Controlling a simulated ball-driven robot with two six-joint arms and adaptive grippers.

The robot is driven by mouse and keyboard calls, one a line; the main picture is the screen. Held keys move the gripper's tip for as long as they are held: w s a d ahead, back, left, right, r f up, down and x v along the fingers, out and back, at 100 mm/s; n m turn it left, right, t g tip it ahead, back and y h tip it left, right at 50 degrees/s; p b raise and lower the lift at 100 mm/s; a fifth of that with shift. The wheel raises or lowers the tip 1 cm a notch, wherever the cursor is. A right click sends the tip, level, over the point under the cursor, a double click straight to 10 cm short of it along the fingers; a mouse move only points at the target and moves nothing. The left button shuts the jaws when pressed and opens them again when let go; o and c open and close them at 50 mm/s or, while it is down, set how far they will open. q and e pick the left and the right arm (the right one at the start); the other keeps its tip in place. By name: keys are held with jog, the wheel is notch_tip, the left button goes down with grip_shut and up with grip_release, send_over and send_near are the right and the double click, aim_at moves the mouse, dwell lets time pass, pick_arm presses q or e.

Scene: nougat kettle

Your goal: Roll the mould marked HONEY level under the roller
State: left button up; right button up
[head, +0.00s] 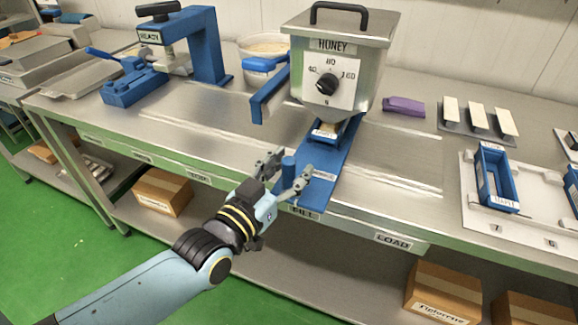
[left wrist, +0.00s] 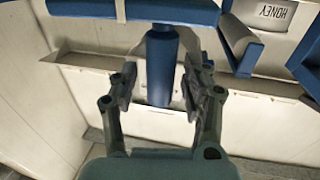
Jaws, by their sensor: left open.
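A blue mould (head: 336,131) with a small label sits under the spout of the steel kettle (head: 345,60), on a blue slide (head: 326,172). The kettle's plate reads HONEY; the mould's label is too small to read. My left gripper (head: 287,170) is open, with its fingers on either side of an upright blue post (head: 289,163) at the slide's front. The left wrist view shows the post (left wrist: 161,65) between my open fingers (left wrist: 160,88). A HONEY label (left wrist: 272,12) appears upside down there. I cannot tell surely which part is the roller. My right gripper is not seen.
A blue arch press (head: 208,45) and a blue clamp (head: 133,84) stand on the left. A white tray (head: 470,220) with a blue mould (head: 495,177) is at right. A purple block (head: 404,106) lies behind. The bench front between slide and tray is clear.

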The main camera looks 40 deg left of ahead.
pick_arm(q)
grip_shut()
jog(key=shift+w+f, duration=0.1)
jog(key=shift+f, duration=0.05)
dwell(0.6)
